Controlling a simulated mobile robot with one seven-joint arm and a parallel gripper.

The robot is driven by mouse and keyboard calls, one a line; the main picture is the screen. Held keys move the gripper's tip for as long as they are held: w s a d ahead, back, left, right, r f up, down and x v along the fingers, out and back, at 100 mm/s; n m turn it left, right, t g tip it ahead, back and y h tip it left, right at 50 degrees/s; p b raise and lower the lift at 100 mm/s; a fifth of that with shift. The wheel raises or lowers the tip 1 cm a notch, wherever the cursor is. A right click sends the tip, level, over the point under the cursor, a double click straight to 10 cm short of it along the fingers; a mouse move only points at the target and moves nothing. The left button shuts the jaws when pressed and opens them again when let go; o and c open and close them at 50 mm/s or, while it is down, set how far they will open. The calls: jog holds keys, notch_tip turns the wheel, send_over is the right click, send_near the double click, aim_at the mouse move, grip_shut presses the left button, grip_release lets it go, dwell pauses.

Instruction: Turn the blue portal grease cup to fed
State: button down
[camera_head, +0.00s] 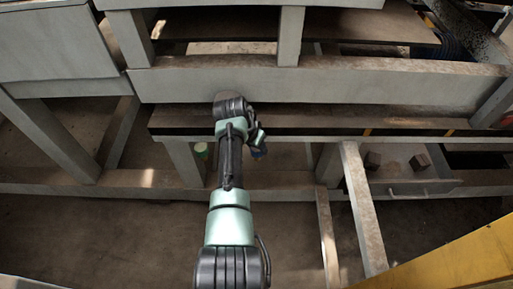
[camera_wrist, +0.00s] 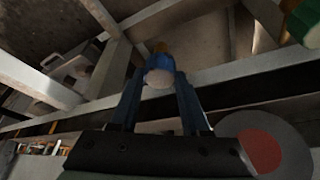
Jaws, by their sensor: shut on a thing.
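The blue grease cup (camera_wrist: 159,62) shows in the wrist view as a blue body with a pale rounded face and a brownish part behind it. My gripper (camera_wrist: 158,82) has its two dark blue fingers on either side of the cup and is shut on it. In the head view, my gripper (camera_head: 258,149) reaches down past the edge of the grey frame, and the cup cannot be told apart from it there. No marking for fed is readable, so I cannot tell the cup's setting.
A green cup (camera_head: 202,149) is left of my gripper in the head view; it also shows in the wrist view (camera_wrist: 305,22). Grey beams (camera_head: 320,86) surround the arm. A grey tray (camera_head: 408,187) with dark blocks is at right. A yellow beam (camera_head: 450,266) crosses lower right.

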jog(key=m+b, duration=0.1)
jog(key=m+g+b, duration=0.1)
jog(key=b, duration=0.1)
jog(key=m+h+b, duration=0.1)
jog(key=m+b, duration=0.1)
jog(key=shift+w+a+f, duration=0.1)
jog(key=shift+a+f, duration=0.05)
jog(key=shift+f, duration=0.15)
jog(key=m+g+b, duration=0.1)
jog(key=m+b, duration=0.1)
jog(key=shift+r+h+b, duration=0.2)
jog(key=shift+h+b, duration=0.1)
jog(key=shift+b, duration=0.05)
jog(key=shift+m, duration=0.3)
jog(key=shift+c, duration=1.9)
grip_release()
jog(key=shift+r, duration=0.1)
jog(key=p+v, duration=0.4)
jog(key=v, duration=0.9)
jog(key=shift+w, duration=0.1)
